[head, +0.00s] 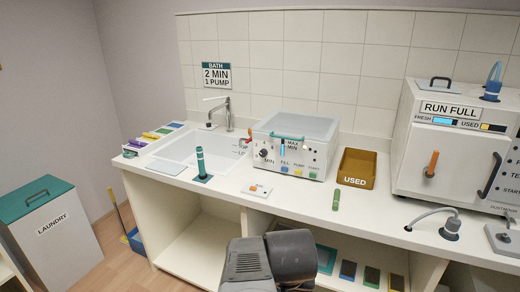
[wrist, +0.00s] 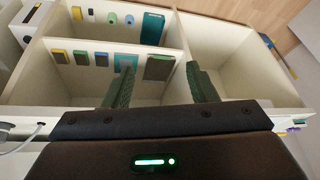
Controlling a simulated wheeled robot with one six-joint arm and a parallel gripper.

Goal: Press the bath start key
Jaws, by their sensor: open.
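The bath (head: 296,146) is a white box with a clear lid on the counter, right of the sink. Its front panel has a black knob marked MIN, a MAX/MIN level gauge and a row of small keys. The start key (head: 312,175) is the green one at the right end of that row, beside a yellow and a blue key. My gripper (wrist: 162,90) shows in the wrist view with its two green fingers wide apart and nothing between them. It faces the shelf compartments under the counter, away from the start key. In the head view its fingers are hidden behind my grey arm.
A brown USED tray (head: 357,168) stands right of the bath, with a green tube (head: 336,199) before it. A large RUN FULL machine (head: 448,150) is at right. The counter edge lies above the shelves.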

